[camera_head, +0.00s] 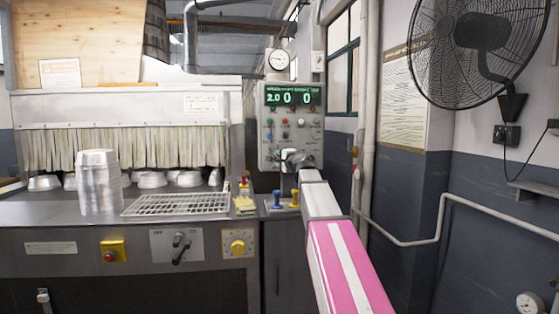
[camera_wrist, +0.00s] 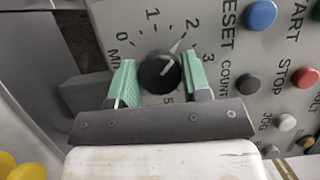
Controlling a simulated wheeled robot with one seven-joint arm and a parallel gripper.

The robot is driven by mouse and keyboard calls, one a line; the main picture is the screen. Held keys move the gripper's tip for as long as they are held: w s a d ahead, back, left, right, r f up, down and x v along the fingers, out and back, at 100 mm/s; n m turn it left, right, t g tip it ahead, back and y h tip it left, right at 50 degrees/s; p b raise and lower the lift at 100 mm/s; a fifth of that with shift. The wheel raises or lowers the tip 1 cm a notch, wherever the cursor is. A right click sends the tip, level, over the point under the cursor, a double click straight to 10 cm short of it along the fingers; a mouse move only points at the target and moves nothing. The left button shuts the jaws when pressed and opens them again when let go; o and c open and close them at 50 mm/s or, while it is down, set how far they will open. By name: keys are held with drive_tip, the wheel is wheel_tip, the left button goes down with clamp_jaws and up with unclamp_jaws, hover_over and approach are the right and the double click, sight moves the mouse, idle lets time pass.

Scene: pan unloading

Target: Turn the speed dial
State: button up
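The speed dial (camera_wrist: 160,73) is a round black knob with a white pointer line. In the wrist view it sits on a grey panel, ringed by printed numbers, and the pointer is turned toward the 2. My gripper (camera_wrist: 159,77) has green finger pads, one on each side of the knob, and they look closed against it. In the head view my gripper (camera_head: 297,160) is at the lower part of the grey control box (camera_head: 265,148) and hides the dial.
Beside the dial on the panel are a blue button (camera_wrist: 261,14), a black button (camera_wrist: 248,84) and a red stop button (camera_wrist: 304,77). A stack of pans (camera_head: 98,185) and a wire rack (camera_head: 177,205) stand on the counter at left. A fan (camera_head: 478,45) hangs at right.

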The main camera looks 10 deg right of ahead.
drive_tip(key=shift+n+g+h, duration=0.6)
drive_tip(key=shift+n, duration=1.2)
drive_tip(key=o, duration=0.9)
drive_tip(key=v, duration=1)
drive_tip(key=shift+s+d, duration=0.15)
drive_tip(key=shift+s, duration=0.2)
drive_tip(key=shift+r, duration=0.15)
